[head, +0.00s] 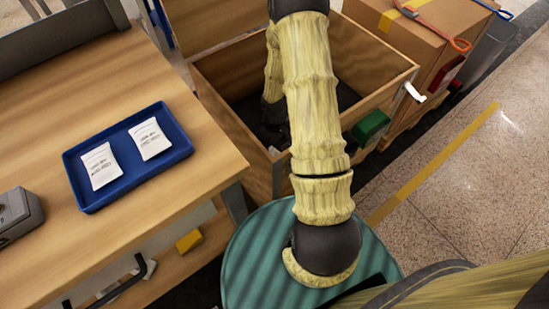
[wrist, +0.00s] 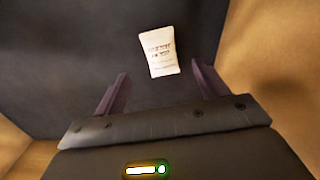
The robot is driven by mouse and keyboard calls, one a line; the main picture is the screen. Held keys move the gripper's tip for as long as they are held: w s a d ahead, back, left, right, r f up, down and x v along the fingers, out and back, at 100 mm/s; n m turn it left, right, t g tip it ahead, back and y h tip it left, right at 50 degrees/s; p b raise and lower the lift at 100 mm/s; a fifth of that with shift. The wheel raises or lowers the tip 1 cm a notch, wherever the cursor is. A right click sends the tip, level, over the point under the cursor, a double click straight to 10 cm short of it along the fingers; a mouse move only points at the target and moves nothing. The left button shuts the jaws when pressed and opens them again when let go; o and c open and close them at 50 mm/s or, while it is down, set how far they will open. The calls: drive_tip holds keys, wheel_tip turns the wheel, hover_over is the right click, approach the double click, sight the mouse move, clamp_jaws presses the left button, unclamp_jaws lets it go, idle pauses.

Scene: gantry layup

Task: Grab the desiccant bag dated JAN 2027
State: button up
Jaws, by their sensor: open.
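A white desiccant bag (wrist: 158,52) with dark print lies on the dark floor of the wooden crate in the wrist view. Its print is too blurred to read a date. My gripper (wrist: 160,90) is open and empty, with the bag ahead of its fingertips and roughly between their lines. In the head view, two more white bags lie in a blue tray (head: 128,191): a left bag (head: 101,166) and a right bag (head: 150,139). Their print is too small to read. My arm reaches down into the crate and hides the bag there from the head view.
The wooden crate (head: 232,114) has upright walls around my gripper; a crate wall (wrist: 275,70) is close on the right in the wrist view. The wooden bench (head: 110,250) stands left. A cardboard box (head: 400,40) sits behind the crate. Open floor lies right.

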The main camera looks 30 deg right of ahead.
sight(273, 152)
drive_tip(key=shift+f, duration=0.5)
drive_tip(key=f+b, duration=0.2)
drive_tip(key=f, duration=0.1)
drive_tip(key=f+b, duration=0.1)
drive_tip(key=f, duration=0.1)
drive_tip(key=shift+w+a+f, duration=0.2)
drive_tip(key=shift+w, duration=0.1)
drive_tip(key=shift+r, duration=0.1)
drive_tip(key=c, duration=1.1)
wheel_tip(273, 152, up, 10)
drive_tip(key=p, duration=0.4)
drive_tip(key=shift+p, duration=0.3)
